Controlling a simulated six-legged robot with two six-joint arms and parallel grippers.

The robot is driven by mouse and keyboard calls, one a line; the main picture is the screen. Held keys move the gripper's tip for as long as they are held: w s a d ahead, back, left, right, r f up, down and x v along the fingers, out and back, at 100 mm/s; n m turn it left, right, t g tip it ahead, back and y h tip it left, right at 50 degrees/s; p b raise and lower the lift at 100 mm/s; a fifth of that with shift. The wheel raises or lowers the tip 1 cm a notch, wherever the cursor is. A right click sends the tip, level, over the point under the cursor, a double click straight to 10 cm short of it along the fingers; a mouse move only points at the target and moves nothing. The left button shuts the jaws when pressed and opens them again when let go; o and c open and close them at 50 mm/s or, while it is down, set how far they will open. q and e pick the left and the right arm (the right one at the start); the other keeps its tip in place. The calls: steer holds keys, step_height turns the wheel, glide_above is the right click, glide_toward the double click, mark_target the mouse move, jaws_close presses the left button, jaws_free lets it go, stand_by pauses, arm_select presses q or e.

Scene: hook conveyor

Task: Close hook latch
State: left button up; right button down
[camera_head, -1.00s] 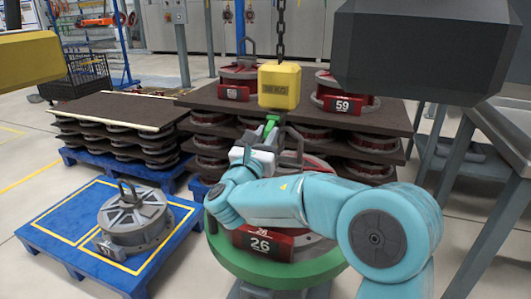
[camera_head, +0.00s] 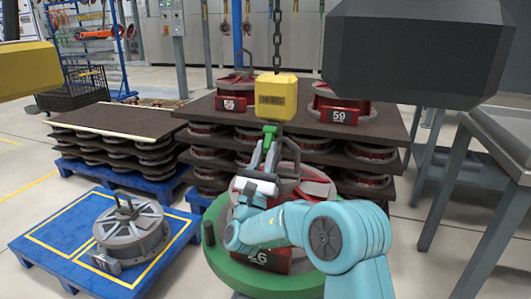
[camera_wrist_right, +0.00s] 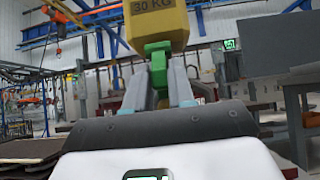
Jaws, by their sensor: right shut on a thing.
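A yellow weight block (camera_head: 277,97) marked "30 KG" hangs on a chain (camera_head: 278,40). Below it is the green hook latch (camera_head: 270,130), which also shows in the right wrist view (camera_wrist_right: 158,66). My right gripper (camera_head: 267,142) is just under the block, its two grey fingers pointing up. In the right wrist view the fingers (camera_wrist_right: 158,85) stand on both sides of the green part and are shut on it. The hook's lower part is hidden by my gripper. My left gripper is not in view.
A red reel numbered 26 (camera_head: 265,258) sits on a round green stand (camera_head: 225,265) below my right arm. A grey reel (camera_head: 132,230) rests on a blue pallet (camera_head: 60,230) at left. Stacked racks with red reels stand behind. A dark block fills the upper right.

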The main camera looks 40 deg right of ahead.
steer(key=shift+r, duration=0.1)
steer(key=c, duration=1)
jaws_free()
steer(key=shift+c, duration=0.2)
